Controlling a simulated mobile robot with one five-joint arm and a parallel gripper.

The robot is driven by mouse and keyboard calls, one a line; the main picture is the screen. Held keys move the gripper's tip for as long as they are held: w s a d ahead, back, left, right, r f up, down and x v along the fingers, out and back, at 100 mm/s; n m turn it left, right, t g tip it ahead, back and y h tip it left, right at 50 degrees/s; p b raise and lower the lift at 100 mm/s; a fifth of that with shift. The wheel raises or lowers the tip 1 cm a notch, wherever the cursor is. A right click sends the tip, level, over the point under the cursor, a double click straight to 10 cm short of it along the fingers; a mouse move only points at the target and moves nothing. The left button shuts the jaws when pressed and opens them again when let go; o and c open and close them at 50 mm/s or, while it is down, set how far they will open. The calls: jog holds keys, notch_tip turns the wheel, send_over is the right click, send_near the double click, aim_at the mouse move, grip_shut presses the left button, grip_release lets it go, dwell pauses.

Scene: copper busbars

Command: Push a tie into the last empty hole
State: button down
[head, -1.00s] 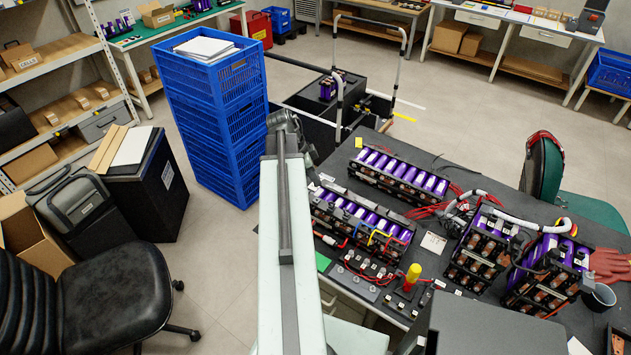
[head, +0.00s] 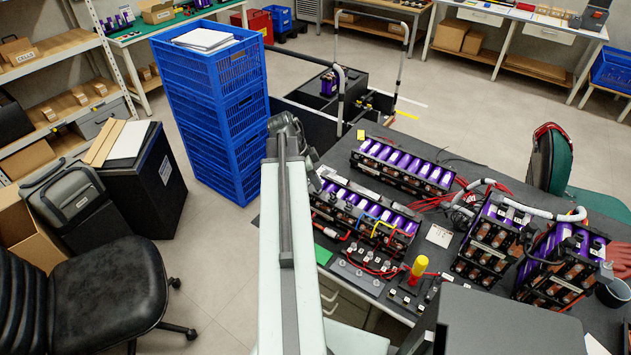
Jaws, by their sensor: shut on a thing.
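My gripper (head: 316,184) is small and far off, beyond the end of my pale arm, at the left end of the front battery pack (head: 366,216). Its jaws are closed, and what they hold is too small to make out as a tie. The front pack has purple cells in a black frame, with red, blue and yellow leads at its near right side. A similar rear pack (head: 404,168) lies behind it. I cannot make out the holes or which one is empty. Whether the gripper touches the pack cannot be told.
Two upright packs, one (head: 490,238) beside the other (head: 562,264), stand at the right of the dark bench. Blue crates (head: 221,105) stand left of the bench. A black chair (head: 100,290) is at lower left.

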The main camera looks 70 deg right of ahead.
jog(key=shift+f+b, duration=0.6)
jog(key=shift+b, duration=0.05)
dwell(1.6)
jog(key=c, duration=1.5)
grip_release()
jog(key=p+v, duration=0.7)
jog(key=v, duration=0.1)
